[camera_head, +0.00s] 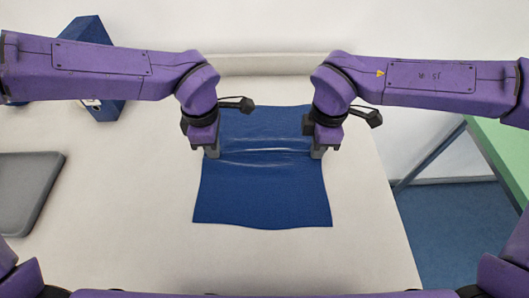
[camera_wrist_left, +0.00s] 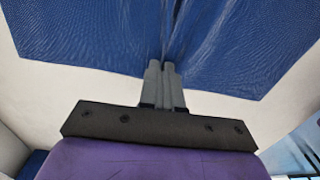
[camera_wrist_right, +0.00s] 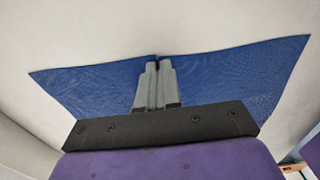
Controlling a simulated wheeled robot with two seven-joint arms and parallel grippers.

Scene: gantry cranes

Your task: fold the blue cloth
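The blue cloth (camera_head: 262,195) lies spread on the white table in the head view, with a raised crease running across it between my grippers. My left gripper (camera_head: 211,153) is at its left edge, and my right gripper (camera_head: 317,153) is at its right edge. In the left wrist view the fingers (camera_wrist_left: 162,66) are close together, with the cloth (camera_wrist_left: 90,40) gathered in folds at their tips. In the right wrist view the fingers (camera_wrist_right: 158,65) are also close together, with the cloth (camera_wrist_right: 230,80) pinched at the tips. The cloth's far part is partly hidden by my arms.
A grey tray (camera_head: 25,185) lies at the table's left. A blue box-like object (camera_head: 95,70) stands at the back left, partly behind my left arm. A green-topped table (camera_head: 500,150) is at the right, beyond a gap. The white table's front (camera_head: 290,262) is clear.

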